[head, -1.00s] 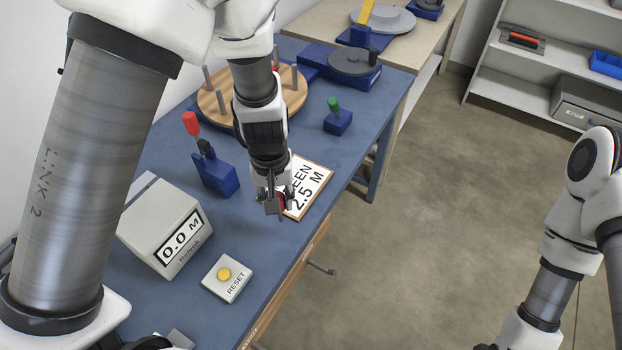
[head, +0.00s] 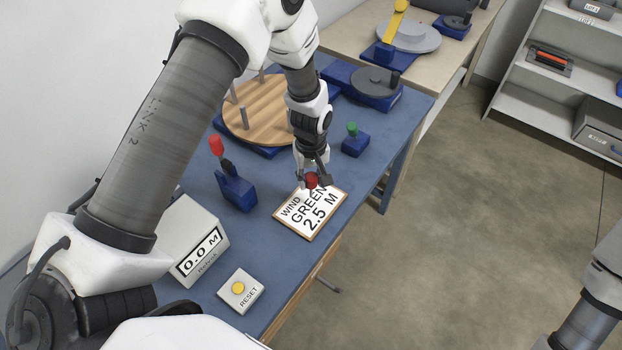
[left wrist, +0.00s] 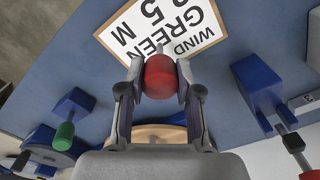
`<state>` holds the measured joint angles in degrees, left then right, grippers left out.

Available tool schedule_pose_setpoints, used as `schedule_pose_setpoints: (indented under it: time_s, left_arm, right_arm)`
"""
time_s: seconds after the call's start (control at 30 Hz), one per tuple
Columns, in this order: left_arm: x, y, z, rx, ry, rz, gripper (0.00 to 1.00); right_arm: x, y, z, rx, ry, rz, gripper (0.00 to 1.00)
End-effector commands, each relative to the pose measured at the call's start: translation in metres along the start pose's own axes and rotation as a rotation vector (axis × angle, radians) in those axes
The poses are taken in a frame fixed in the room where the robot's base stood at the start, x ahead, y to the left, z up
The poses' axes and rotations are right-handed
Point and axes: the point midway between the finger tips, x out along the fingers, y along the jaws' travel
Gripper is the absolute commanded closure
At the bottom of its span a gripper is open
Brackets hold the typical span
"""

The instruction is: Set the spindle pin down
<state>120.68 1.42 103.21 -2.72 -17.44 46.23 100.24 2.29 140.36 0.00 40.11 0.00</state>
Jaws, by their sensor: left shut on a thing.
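My left gripper (head: 312,181) is shut on a red-headed piece, which I take to be the spindle pin (head: 311,180). My right gripper is out of view.
A round wooden board with grey pegs (head: 255,112) stands behind the gripper. A blue block with a red-tipped lever (head: 237,188) is left, and a green-knobbed block (head: 355,142) is right. A meter (head: 195,240) and reset button (head: 240,290) are nearer.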

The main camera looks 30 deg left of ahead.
Motion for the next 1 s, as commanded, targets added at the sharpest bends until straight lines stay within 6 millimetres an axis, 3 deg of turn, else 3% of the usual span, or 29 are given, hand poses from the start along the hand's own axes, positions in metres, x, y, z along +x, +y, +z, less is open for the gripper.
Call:
schedule_pose_setpoints:
  time_s: [0.2,0.53,0.57,0.6,1.0]
  left_arm:
    - [0.030,-0.001,0.001,0.001,-0.003,-0.003,1.00]
    - [0.037,0.000,0.001,0.001,-0.001,-0.001,1.00]
    - [0.035,0.000,0.001,0.001,-0.001,-0.001,0.56]
    - [0.035,0.000,0.001,0.001,-0.001,-0.001,0.42]
    - [0.028,0.000,0.001,0.001,-0.001,0.000,0.41]
  right_arm:
    - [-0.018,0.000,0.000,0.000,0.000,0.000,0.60]
    - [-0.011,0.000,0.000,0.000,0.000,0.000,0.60]
    - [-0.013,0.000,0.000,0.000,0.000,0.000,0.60]
    - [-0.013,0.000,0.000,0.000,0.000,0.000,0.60]
    - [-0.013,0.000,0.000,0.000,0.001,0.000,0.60]
